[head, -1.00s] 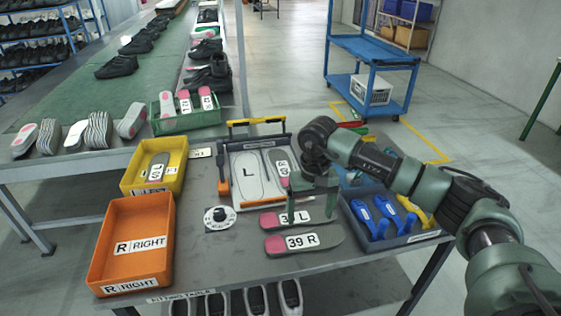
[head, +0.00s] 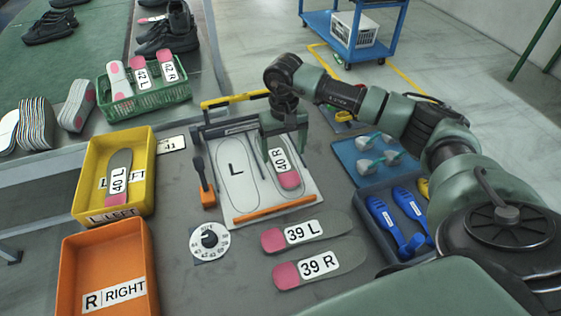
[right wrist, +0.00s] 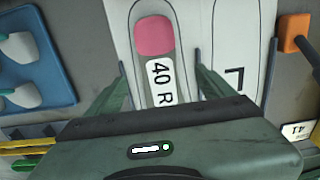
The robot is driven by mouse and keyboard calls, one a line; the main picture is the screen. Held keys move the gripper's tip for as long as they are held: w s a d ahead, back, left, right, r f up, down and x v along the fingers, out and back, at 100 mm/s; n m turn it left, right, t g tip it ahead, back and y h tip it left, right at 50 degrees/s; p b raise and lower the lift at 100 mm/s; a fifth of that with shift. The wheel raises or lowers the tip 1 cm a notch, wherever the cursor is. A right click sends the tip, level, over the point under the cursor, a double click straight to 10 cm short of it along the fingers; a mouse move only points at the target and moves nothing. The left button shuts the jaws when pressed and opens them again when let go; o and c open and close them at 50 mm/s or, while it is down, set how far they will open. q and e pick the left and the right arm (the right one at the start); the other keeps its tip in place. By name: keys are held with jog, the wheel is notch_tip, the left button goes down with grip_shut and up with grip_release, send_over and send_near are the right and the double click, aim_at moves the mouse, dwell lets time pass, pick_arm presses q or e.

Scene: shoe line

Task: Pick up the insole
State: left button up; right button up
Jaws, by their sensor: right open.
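The 40 R insole (head: 287,169), grey with a pink heel and a white label, lies on the right outline of the white template board (head: 236,205). My right gripper (head: 285,160) is open over it; in the right wrist view its fingers (right wrist: 163,85) stand on both sides of the insole (right wrist: 157,66). I cannot tell the exact height of the fingertips. A 39 L insole (head: 336,224) and a 39 R insole (head: 345,258) lie on the table in front of the board. A 40 L insole (head: 121,161) lies in the yellow bin. My left gripper is out of view.
The yellow left bin (head: 92,150) and the orange right bin (head: 75,255) stand at the left. A green crate (head: 118,107) holds more insoles. A blue tray (head: 372,190) lies at the right.

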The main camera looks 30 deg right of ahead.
aim_at(283, 166)
jog(key=f, duration=0.1)
jog(key=f+p, duration=0.1)
jog(key=f, duration=0.3)
jog(key=shift+w+d+f, duration=0.1)
jog(key=shift+w+f, duration=0.15)
jog(key=c, duration=1.4)
